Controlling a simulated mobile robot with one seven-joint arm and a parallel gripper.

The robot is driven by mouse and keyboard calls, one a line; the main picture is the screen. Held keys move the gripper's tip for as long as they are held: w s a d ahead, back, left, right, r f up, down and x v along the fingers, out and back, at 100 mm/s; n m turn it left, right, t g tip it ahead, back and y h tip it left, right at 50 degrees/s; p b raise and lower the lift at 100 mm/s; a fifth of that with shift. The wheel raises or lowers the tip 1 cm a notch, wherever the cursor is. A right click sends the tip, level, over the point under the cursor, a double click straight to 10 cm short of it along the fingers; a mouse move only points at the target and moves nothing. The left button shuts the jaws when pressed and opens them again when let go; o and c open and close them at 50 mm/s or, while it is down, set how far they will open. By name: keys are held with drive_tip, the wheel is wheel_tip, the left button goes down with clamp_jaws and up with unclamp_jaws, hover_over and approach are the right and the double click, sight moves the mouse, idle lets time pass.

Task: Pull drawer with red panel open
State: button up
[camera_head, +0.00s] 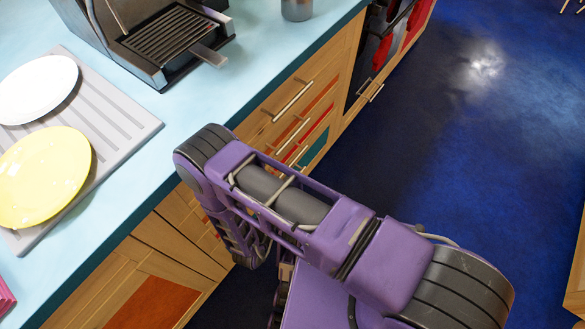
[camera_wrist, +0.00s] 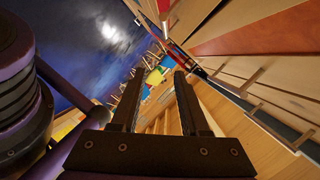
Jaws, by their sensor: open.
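The drawer with the red panel (camera_head: 318,115) is in the head view, in the wooden counter front. It looks closed, with a pale bar handle (camera_head: 292,136) across it. A plain wood drawer (camera_head: 274,117) is above it and a teal-panelled drawer (camera_head: 316,145) is below. My arm hides the left part of this stack. My gripper (camera_wrist: 157,75) shows in the wrist view, with two dark fingers apart and nothing between them. A reddish panel (camera_wrist: 250,32) and several bar handles lie to its right, apart from the fingers. I cannot tell which drawer that panel belongs to.
A light blue counter (camera_head: 200,105) carries a coffee machine (camera_head: 150,40), a yellow plate (camera_head: 45,175) and a white plate (camera_head: 38,90). A cabinet door with an orange-red panel (camera_head: 150,303) is at lower left. The blue floor (camera_head: 470,130) right of the drawers is clear.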

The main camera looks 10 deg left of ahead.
drive_tip(key=n+y, duration=0.1)
drive_tip(key=y, duration=0.1)
approach(290, 167)
drive_tip(key=shift+t, duration=0.4)
drive_tip(key=x, duration=0.3)
drive_tip(key=b+x, duration=0.1)
drive_tip(key=x, duration=0.3)
drive_tip(key=b+x, duration=0.1)
drive_tip(key=x, duration=0.3)
drive_tip(key=shift+w+d+f, duration=0.1)
drive_tip(key=shift+f, duration=0.35)
drive_tip(key=shift+c, duration=0.3)
clamp_jaws()
